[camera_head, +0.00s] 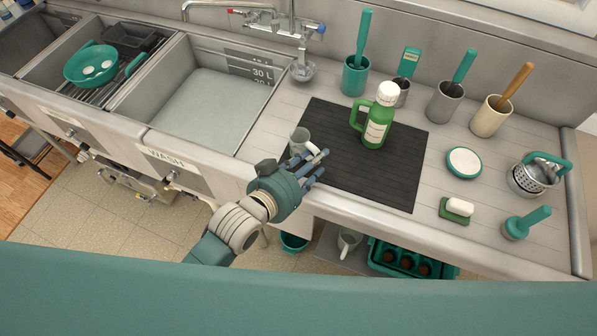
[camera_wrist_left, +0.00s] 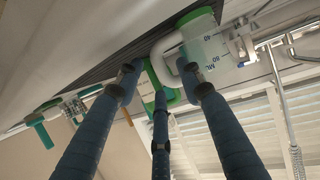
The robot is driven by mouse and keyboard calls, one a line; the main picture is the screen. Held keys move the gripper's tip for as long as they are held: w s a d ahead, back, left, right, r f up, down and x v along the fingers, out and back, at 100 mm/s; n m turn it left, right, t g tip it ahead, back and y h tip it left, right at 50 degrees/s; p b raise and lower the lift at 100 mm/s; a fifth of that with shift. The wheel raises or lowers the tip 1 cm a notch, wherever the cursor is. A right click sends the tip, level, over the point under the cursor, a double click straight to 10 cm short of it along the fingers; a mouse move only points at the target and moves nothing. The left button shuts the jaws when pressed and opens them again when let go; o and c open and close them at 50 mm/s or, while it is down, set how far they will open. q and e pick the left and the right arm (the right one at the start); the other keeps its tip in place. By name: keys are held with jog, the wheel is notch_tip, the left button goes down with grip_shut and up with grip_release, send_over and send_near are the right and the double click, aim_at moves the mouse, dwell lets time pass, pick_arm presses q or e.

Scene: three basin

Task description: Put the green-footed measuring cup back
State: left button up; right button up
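The clear measuring cup (camera_head: 299,136) stands on the counter at the left edge of the dark mat (camera_head: 330,165). In the left wrist view the cup (camera_wrist_left: 214,52) shows its printed scale, a green foot and a pale handle. My left gripper (camera_head: 314,160) is right beside the cup, on its near side. Its fingers (camera_wrist_left: 158,82) are spread in the wrist view, with the right fingertip overlapping the cup's handle; I cannot tell whether it touches. The gripper is open and holds nothing. In the head view the fingers hide the cup's lower part.
A green bottle (camera_head: 376,126) stands on the mat behind the cup. The wash basin (camera_head: 205,110) lies to the left. Brush holders (camera_head: 354,77), a soap dish (camera_head: 455,214) and a strainer (camera_head: 531,178) stand around the mat. The mat's front part is clear.

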pick_arm(q)
jog(key=b+v, duration=0.1)
jog(key=v, duration=0.8)
jog(key=shift+s+a, duration=0.1)
jog(key=s+a+f+n+g+y, duration=0.2)
jog(key=s+a+f+g+y, duration=0.2)
jog(key=s+a+f, duration=0.3)
jog(key=s+a+f+n+g+y, duration=0.1)
jog(key=s+a+f+g+y, duration=0.25)
jog(key=s+a, duration=0.45)
notch_tip(320, 180, down, 27)
jog(key=a+g+b, duration=0.1)
jog(key=g+b, duration=0.1)
jog(key=s+a+f, duration=0.3)
jog(key=s+f, duration=1.3)
jog(key=f, duration=0.2)
jog(key=shift+s+f+g+b, duration=0.3)
jog(key=shift+s+g+b, duration=0.05)
jog(key=shift+b, duration=0.1)
